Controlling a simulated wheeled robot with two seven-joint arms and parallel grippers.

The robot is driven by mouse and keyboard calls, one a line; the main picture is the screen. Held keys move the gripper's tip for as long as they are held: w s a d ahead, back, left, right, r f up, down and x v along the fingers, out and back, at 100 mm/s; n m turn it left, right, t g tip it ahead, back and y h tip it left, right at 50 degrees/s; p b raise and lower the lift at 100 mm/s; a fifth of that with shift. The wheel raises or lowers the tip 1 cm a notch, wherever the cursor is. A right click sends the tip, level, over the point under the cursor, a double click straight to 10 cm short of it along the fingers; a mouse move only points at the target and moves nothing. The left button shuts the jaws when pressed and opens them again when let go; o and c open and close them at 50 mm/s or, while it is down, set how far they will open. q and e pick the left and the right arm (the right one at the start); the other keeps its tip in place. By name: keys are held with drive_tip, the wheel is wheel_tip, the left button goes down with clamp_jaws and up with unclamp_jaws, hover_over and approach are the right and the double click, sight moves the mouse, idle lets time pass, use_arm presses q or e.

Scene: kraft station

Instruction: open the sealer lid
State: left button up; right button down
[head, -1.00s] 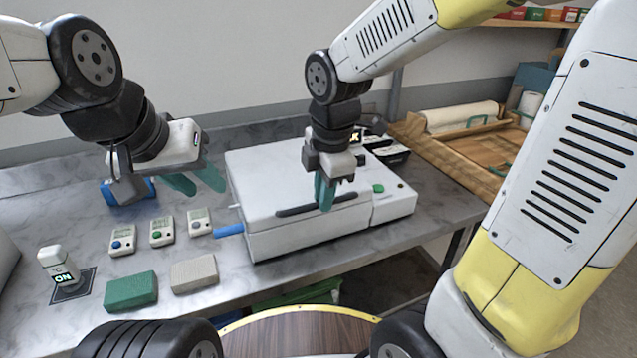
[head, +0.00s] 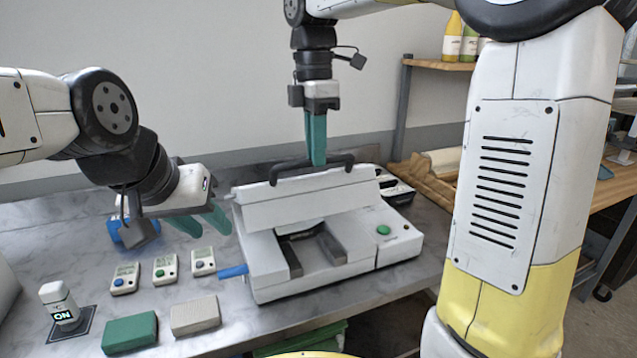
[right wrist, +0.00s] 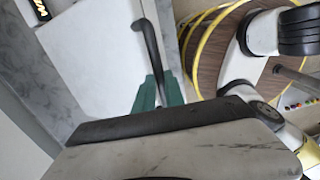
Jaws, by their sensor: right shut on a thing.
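The white sealer (head: 340,255) stands on the grey bench, with its lid (head: 310,203) swung up and tilted, so the dark inside of the base shows. A black bar handle (head: 285,173) runs along the lid's raised edge. My right gripper (head: 317,158) is shut on the lid handle from above; in the right wrist view its green fingers (right wrist: 158,95) are at the black handle (right wrist: 150,45). My left gripper (head: 205,215) is left of the sealer, above the bench and away from the lid. Its green fingers appear apart, with no object seen between them.
Small timers (head: 165,268), a green block (head: 130,333), a beige block (head: 195,315) and a white device reading "ON" (head: 60,305) lie left of the sealer. A blue item (head: 233,272) touches or nears its left side. A wooden tray (head: 430,180) is behind right.

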drive_tip(key=shift+w+a+r, duration=0.2)
drive_tip(key=shift+w+r, duration=0.45)
drive_tip(key=shift+w, duration=0.05)
drive_tip(key=shift+w+a+r, duration=0.25)
drive_tip(key=shift+w+r, duration=0.4)
drive_tip(key=shift+w, duration=0.1)
drive_tip(key=shift+w+a+r, duration=0.2)
drive_tip(key=shift+w+r, duration=0.45)
drive_tip(key=shift+w, duration=0.05)
drive_tip(key=c, duration=1.4)
unclamp_jaws()
drive_tip(key=shift+w, duration=0.15)
drive_tip(key=shift+r, duration=0.1)
drive_tip(key=shift+r, duration=0.1)
